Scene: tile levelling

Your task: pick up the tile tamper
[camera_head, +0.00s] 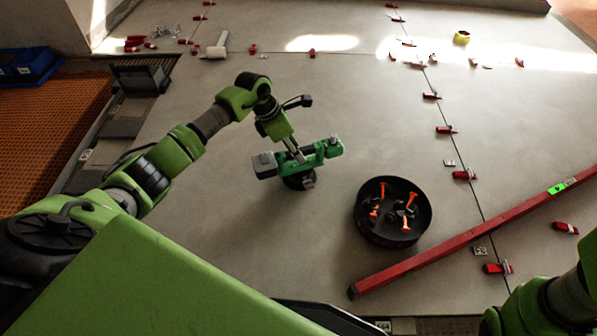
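The tile tamper (324,150) is a green power tool with a grey block at its left end and a dark round pad below. It is over the large grey tiles near the middle of the view. I cannot tell whether its pad touches the tile. My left gripper (297,154) reaches down to the tamper's body from above. Its fingertips are small and partly hidden against the tool, so its grip is unclear. My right arm shows only in part at the bottom right corner; its gripper is out of view.
A black round bucket (361,222) with orange-handled tools stands right of the tamper. A long red level (450,243) lies diagonally across the tiles. Red wedges (445,129) line the joints. A white-headed mallet (217,47), yellow tape roll (461,38) and blue bins (33,64) are farther back.

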